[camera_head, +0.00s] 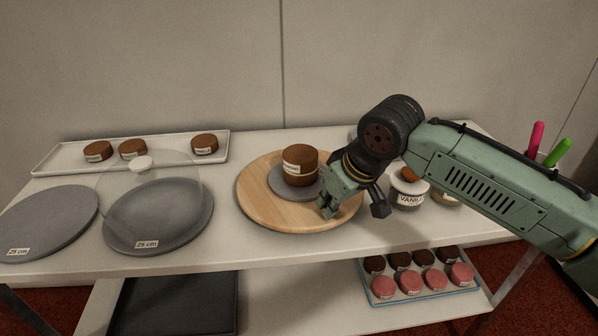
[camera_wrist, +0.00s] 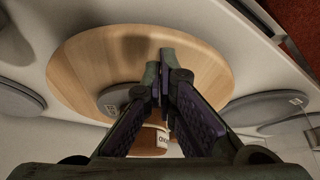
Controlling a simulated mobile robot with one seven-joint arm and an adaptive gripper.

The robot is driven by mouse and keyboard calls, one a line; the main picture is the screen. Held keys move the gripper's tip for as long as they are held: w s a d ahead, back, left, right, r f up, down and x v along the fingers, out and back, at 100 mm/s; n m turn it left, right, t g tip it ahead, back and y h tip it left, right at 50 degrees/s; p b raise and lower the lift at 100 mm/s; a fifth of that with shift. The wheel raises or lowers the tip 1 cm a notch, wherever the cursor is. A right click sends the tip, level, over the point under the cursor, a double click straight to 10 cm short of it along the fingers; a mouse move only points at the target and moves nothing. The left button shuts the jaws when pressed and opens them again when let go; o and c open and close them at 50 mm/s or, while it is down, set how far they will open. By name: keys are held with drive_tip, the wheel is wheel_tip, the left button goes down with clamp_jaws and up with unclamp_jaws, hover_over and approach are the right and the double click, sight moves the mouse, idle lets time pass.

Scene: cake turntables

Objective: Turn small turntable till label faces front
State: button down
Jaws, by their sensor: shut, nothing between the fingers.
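The round wooden turntable (camera_head: 256,212) stands on the white table. A grey disc (camera_head: 279,184) lies on it and bears a brown cake (camera_head: 303,158) with a small white label (camera_head: 292,167). In the head view the label shows on the cake's near side, slightly left. My gripper (camera_head: 327,210) is shut and empty, with its fingertips low at the turntable's front right. I cannot tell whether they touch the wood. The wrist view shows the shut fingertips (camera_wrist: 158,66) over the wooden top (camera_wrist: 90,70), with the cake (camera_wrist: 149,142) partly hidden behind the fingers.
Two grey 25 cm turntables (camera_head: 50,217) stand left, one under a clear dome (camera_head: 150,190). A white tray (camera_head: 70,158) with small cakes lies at the back left. A vanilla jar (camera_head: 409,192) stands right, near my arm. Below, a shelf holds a cake tray (camera_head: 425,290).

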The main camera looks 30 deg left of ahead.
sight(257, 208)
drive_tip(key=shift+f, duration=0.4)
drive_tip(key=shift+s+a, duration=1.6)
drive_tip(key=shift+a, duration=0.2)
drive_tip(key=shift+s+a+r, duration=0.1)
drive_tip(key=shift+a, duration=0.2)
drive_tip(key=shift+s+a, duration=0.25)
drive_tip(key=shift+a, duration=0.4)
drive_tip(key=shift+s+a, duration=0.2)
drive_tip(key=shift+a, duration=0.45)
drive_tip(key=shift+s+a, duration=0.25)
drive_tip(key=shift+a, duration=0.4)
drive_tip(key=shift+a, duration=2.4)
